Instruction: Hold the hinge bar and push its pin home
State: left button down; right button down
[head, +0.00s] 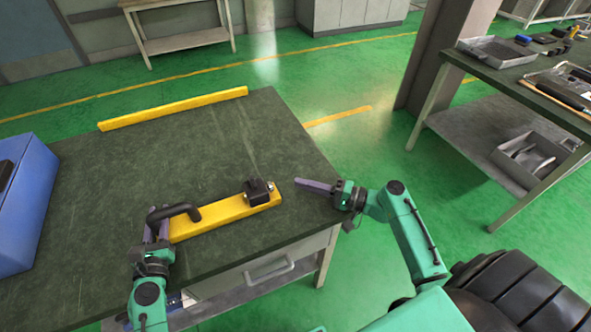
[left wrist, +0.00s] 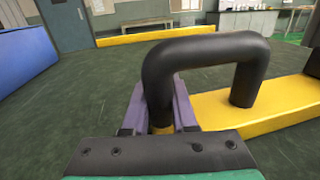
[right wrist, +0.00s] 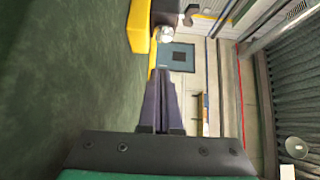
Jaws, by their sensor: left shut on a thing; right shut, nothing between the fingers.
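The yellow hinge bar (head: 222,219) lies on the dark green bench top, with a black handle (head: 176,212) at its left end and a black block (head: 258,191) near its right end. A silvery pin (head: 270,185) sticks out of the block's right side; its round end also shows in the right wrist view (right wrist: 165,34). My left gripper (head: 158,222) is shut on the near leg of the handle (left wrist: 205,47). My right gripper (head: 299,183) is shut and empty, its tips to the right of the pin and apart from it.
A yellow strip (head: 175,108) lies along the bench's far edge. A blue bin (head: 25,215) stands at the left. The bench top (head: 215,155) between bar and strip is clear. Another table with trays (head: 493,50) stands at the right.

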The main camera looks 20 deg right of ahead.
jog(key=v, duration=0.7)
jog(key=shift+s+d+r, duration=0.1)
jog(key=shift+s+d, duration=0.2)
pick_arm(q)
jog(key=c, duration=0.6)
grip_release()
jog(key=shift+c, duration=0.2)
jog(key=shift+a, duration=0.1)
